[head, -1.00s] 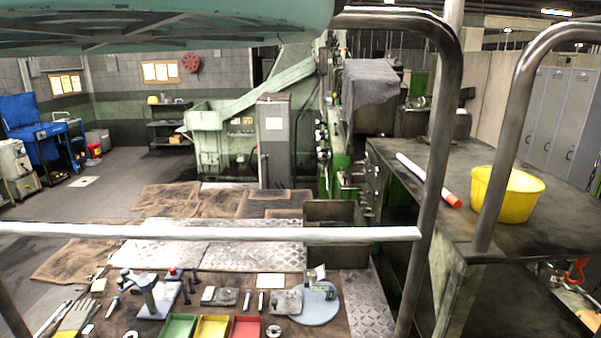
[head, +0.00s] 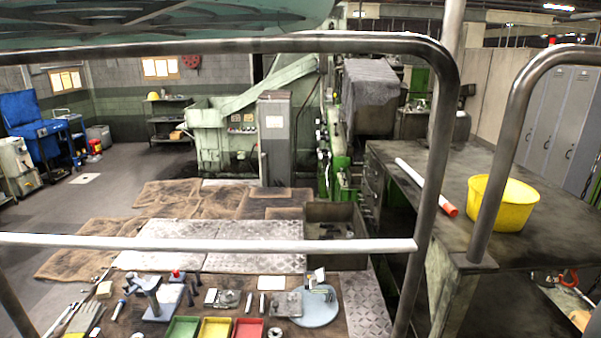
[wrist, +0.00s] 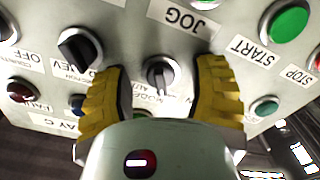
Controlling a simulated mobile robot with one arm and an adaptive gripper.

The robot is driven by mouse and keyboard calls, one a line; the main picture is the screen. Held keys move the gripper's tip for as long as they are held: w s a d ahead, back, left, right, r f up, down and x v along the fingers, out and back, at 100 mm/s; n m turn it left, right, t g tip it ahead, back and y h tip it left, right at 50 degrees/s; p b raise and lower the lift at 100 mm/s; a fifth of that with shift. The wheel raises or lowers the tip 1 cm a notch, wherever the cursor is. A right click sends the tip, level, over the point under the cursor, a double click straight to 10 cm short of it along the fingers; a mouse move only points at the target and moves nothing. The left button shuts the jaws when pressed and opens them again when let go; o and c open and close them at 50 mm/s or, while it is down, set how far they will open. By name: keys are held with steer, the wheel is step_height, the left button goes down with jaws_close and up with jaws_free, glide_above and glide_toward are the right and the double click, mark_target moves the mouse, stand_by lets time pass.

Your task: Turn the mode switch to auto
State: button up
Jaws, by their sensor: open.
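In the wrist view the mode switch (wrist: 158,74) is a small dark selector knob on a pale panel, with an upside-down label below it, partly covered. My gripper (wrist: 164,84) has two yellow ribbed fingers, spread open with one on each side of the knob. I see a gap between the knob and each finger; the depth of the fingertips relative to the knob is hard to tell. The gripper does not show in the head view.
On the panel (wrist: 130,38), a larger black selector (wrist: 78,48) is close to the left finger. A green START button (wrist: 288,20) and a smaller green button (wrist: 264,106) lie to the right. In the head view, metal rails (head: 200,244) cross in front of a tool table.

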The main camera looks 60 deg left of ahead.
jaws_close()
stand_by(0.6)
